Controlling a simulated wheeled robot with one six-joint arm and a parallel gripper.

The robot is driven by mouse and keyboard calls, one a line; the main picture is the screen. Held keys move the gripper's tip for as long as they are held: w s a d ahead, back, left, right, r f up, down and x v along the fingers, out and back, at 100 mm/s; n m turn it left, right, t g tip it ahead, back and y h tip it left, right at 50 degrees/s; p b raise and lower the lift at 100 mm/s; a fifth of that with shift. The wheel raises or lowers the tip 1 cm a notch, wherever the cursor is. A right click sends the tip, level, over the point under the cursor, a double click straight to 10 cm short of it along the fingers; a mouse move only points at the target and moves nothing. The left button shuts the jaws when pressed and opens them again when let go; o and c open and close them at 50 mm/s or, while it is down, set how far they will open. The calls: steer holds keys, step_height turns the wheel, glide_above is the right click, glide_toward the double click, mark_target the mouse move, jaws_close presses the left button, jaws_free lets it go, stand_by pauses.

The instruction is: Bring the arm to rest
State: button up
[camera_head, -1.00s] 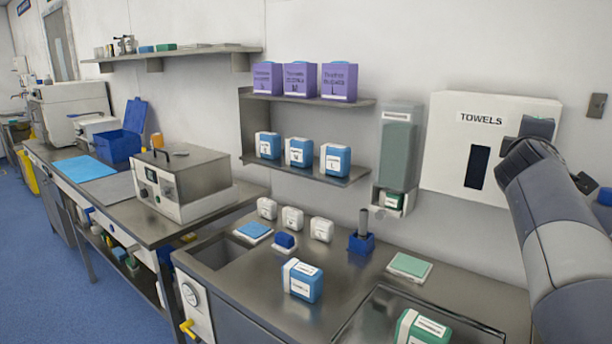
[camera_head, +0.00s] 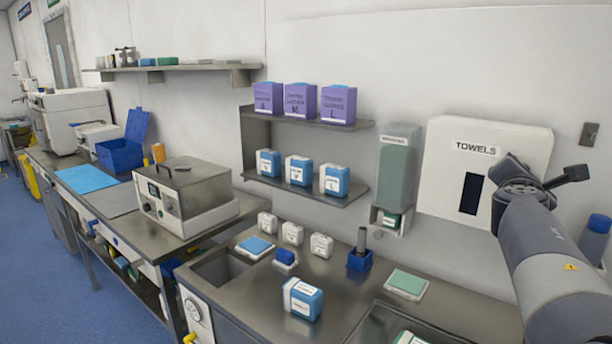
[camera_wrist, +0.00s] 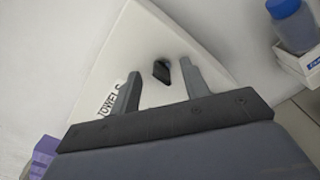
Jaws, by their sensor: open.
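My arm rises along the right side of the head view, in front of the white towel dispenser (camera_head: 436,175). Its wrist end bends to the right there, and the fingers cannot be made out clearly. In the wrist view my gripper (camera_wrist: 162,84) has its two grey fingers spread apart with nothing between them. Beyond the fingers are the dispenser's white front (camera_wrist: 140,55) and its dark slot (camera_wrist: 161,72). The gripper appears apart from the dispenser.
A blue-capped bottle (camera_head: 595,238) stands right of my arm; it also shows in the wrist view (camera_wrist: 294,25). A wall dispenser (camera_head: 397,170) hangs left of the towels. Shelves hold purple boxes (camera_head: 300,100). The counter below carries a blue-white container (camera_head: 303,299).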

steer(key=shift+s+a+n+p, duration=0.1)
steer(key=shift+n+p, duration=0.7)
steer(key=shift+n, duration=0.4)
steer(key=shift+s+a+n+p, duration=0.1)
steer(key=shift+s+n+p, duration=0.05)
steer(key=shift+n+p, duration=0.9)
steer(key=shift+s+a+n+p, duration=0.1)
steer(key=shift+n+p, duration=0.5)
steer(key=shift+n, duration=0.75)
steer(key=shift+s, duration=0.1)
